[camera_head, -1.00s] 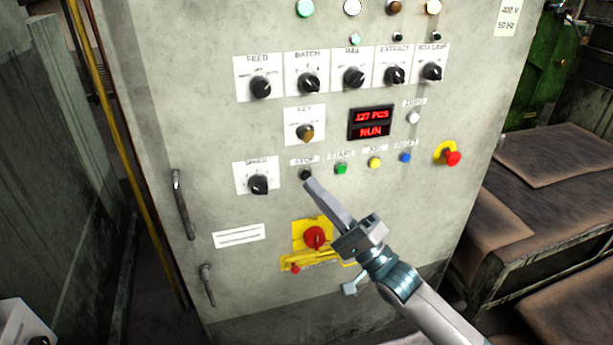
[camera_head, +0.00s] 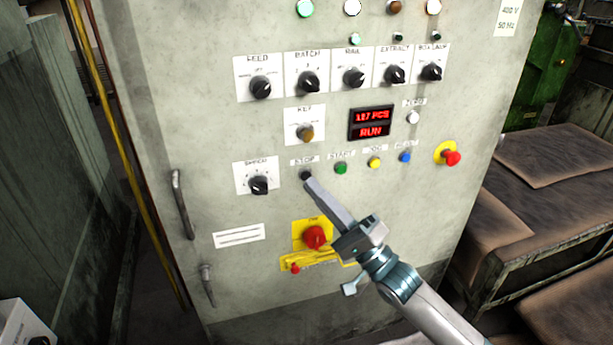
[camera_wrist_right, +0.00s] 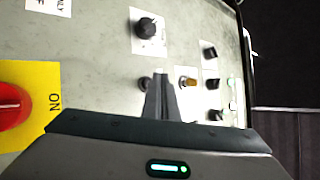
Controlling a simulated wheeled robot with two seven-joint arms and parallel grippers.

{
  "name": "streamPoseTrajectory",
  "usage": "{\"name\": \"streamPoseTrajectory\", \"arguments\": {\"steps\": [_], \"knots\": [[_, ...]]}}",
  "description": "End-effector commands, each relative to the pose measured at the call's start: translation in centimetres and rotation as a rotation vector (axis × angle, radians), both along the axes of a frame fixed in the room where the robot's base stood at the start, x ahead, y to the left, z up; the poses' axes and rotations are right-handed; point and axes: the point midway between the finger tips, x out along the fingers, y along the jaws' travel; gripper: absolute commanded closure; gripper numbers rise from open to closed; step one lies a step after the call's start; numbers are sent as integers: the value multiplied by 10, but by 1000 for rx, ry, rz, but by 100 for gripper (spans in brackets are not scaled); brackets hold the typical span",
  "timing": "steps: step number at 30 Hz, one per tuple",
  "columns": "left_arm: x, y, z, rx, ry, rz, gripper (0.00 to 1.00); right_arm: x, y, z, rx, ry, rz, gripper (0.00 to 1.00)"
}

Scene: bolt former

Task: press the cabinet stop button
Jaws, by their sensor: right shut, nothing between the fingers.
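The cabinet (camera_head: 225,140) is a grey-white panel with knobs, buttons and a red display. The black stop button (camera_head: 306,175) sits under the STOP label, between the speed knob and the green start button (camera_head: 341,168). My right gripper (camera_head: 309,183) is shut and empty. Its fingertips are at the lower edge of the stop button; I cannot tell whether they touch it. In the right wrist view the shut fingers (camera_wrist_right: 161,80) point at the panel, with the stop button (camera_wrist_right: 145,83) showing partly beside their tips. The display (camera_head: 371,123) reads RUN. My left gripper is not in view.
A red rotary switch (camera_head: 315,237) on a yellow plate is below, close to my right gripper. A red emergency button (camera_head: 452,158) is at the right. A door handle (camera_head: 182,204) sticks out at the left. Brown-topped benches (camera_head: 560,155) stand to the right.

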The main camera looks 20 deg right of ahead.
Motion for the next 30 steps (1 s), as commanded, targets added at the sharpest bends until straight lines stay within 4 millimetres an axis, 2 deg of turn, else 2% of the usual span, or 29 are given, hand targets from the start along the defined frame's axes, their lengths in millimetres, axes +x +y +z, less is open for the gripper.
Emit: {"name": "streamPoseTrajectory", "arguments": {"steps": [19,30], "knots": [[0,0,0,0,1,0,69,0,0,0,0,0,0,100],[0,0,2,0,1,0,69,9,0,0,-1,1,0,100]]}}
